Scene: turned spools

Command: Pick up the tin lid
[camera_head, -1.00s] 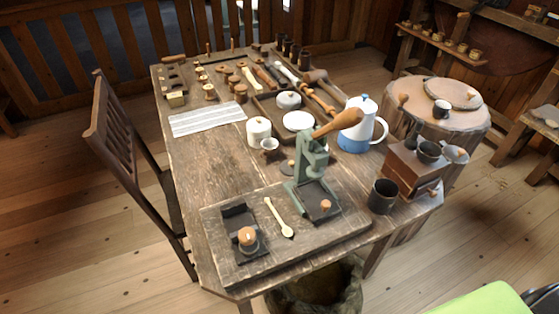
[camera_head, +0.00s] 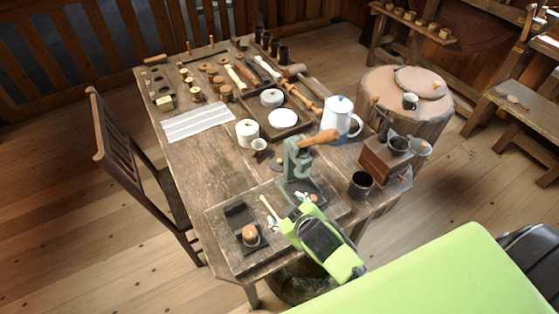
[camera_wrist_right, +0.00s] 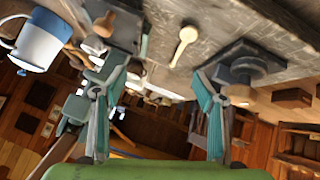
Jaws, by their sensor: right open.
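I cannot tell for sure which thing is the tin lid. A small, dark, round lid-like piece (camera_head: 278,165) lies on the table just left of the green press (camera_head: 298,165). A flat white disc (camera_head: 283,118) lies farther back, in a dark tray. My right gripper (camera_head: 290,214) is open and empty over the front board, in front of the press. Its two spread fingers also show in the right wrist view (camera_wrist_right: 160,72), with nothing between them. My left gripper is not in view.
A pale spoon (camera_head: 268,208) lies on the board (camera_head: 218,222), beside a dark stand with an orange-brown knob (camera_head: 250,234). Bare tabletop lies at left (camera_head: 200,160).

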